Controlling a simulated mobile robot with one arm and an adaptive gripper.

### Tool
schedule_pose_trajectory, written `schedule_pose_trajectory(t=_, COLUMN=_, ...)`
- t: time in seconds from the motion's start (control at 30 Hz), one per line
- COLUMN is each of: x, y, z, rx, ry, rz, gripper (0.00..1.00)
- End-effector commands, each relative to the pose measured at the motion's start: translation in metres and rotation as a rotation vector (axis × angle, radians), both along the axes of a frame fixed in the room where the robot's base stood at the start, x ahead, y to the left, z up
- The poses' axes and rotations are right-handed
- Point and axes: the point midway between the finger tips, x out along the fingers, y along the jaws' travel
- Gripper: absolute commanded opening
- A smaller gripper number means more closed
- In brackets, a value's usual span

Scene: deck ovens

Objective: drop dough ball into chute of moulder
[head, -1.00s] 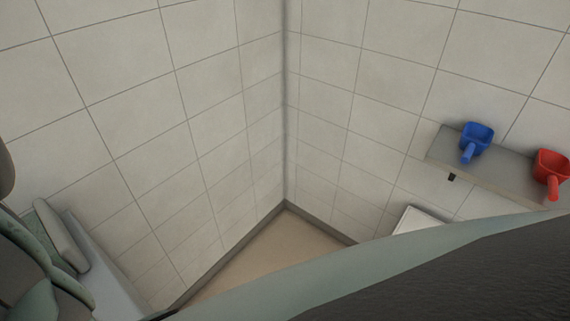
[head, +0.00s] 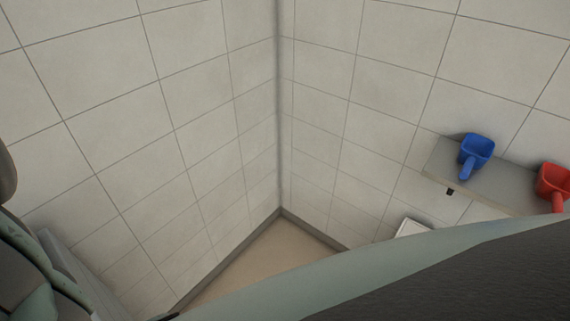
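No dough ball and no moulder or chute can be made out in the head view. My gripper is not in view. Only dark and green rounded parts, which look like my arm, show at the lower left edge. A large green and black part, seemingly of my own body, covers the lower right.
A blue scoop (head: 476,152) and a red scoop (head: 553,184) sit on a grey wall shelf (head: 505,185) at right. A white-topped thing (head: 411,228) stands below it, mostly hidden. A grey surface (head: 75,275) runs along the left wall. Bare floor (head: 262,262) shows in the tiled corner.

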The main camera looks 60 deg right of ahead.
Motion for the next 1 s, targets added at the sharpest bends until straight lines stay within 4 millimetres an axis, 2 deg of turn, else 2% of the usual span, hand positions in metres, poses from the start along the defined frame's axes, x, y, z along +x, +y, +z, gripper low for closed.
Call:
schedule_pose_trajectory(t=0.33, x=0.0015, y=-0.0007, z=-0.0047, rx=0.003, ry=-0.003, rz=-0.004, gripper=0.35)
schedule_pose_trajectory(t=0.37, x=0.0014, y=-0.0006, z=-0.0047, rx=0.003, ry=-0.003, rz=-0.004, gripper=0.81)
schedule_pose_trajectory(t=0.53, x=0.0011, y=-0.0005, z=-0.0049, rx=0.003, ry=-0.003, rz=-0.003, gripper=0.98)
schedule_pose_trajectory(t=0.83, x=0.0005, y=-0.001, z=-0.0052, rx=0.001, ry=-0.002, rz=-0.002, gripper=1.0)
schedule_pose_trajectory(t=1.0, x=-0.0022, y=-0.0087, z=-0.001, rx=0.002, ry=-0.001, rz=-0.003, gripper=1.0)
